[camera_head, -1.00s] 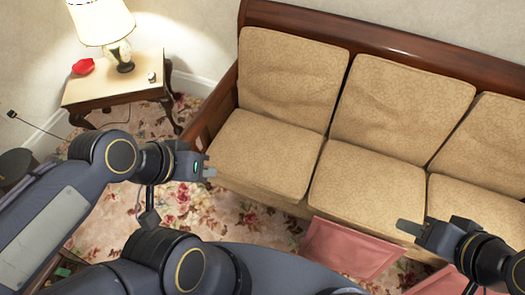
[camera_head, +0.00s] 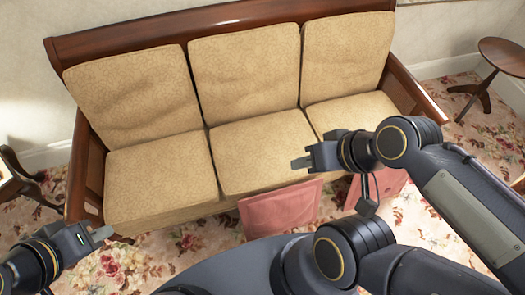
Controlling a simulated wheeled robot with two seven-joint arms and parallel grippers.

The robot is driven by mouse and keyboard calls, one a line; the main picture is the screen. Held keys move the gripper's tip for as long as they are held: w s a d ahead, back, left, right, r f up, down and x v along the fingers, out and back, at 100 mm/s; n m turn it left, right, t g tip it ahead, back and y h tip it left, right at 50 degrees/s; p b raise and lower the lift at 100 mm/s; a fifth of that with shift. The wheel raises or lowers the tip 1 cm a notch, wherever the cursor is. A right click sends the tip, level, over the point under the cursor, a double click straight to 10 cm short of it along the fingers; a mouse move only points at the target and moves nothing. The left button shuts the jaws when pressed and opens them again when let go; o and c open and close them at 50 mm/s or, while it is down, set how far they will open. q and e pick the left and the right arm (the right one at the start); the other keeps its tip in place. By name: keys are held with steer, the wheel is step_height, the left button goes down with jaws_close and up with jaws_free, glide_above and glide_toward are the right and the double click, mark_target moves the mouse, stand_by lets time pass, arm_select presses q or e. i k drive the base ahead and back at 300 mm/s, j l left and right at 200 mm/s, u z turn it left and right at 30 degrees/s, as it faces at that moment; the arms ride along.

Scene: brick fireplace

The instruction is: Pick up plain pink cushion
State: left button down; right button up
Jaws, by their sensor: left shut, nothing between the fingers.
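A plain pink cushion (camera_head: 280,208) leans on the floor against the front of the sofa, below the middle seat. A second pink cushion (camera_head: 390,186) lies to its right, partly hidden by my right arm. My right gripper (camera_head: 302,162) hangs in front of the middle and right seats, above the first cushion in the picture and apart from it. Its fingers are seen edge-on, so I cannot tell whether they are open. My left gripper (camera_head: 103,233) is shut and empty at the lower left, well left of both cushions.
A wood-framed sofa (camera_head: 155,48) with beige seat and back cushions fills the middle. A round side table (camera_head: 508,55) stands at the far right and part of another table (camera_head: 10,178) at the left edge. Floral carpet (camera_head: 200,245) shows between my arms.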

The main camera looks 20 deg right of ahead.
mark_target(277, 212)
steer(key=k+j+z, duration=0.1)
steer(key=z, duration=0.3)
steer(key=k+z, duration=0.2)
steer(key=z, duration=0.15)
steer(key=k+j+z, duration=0.1)
steer(key=z, duration=0.3)
steer(key=k+l, duration=0.05)
steer(key=k, duration=0.05)
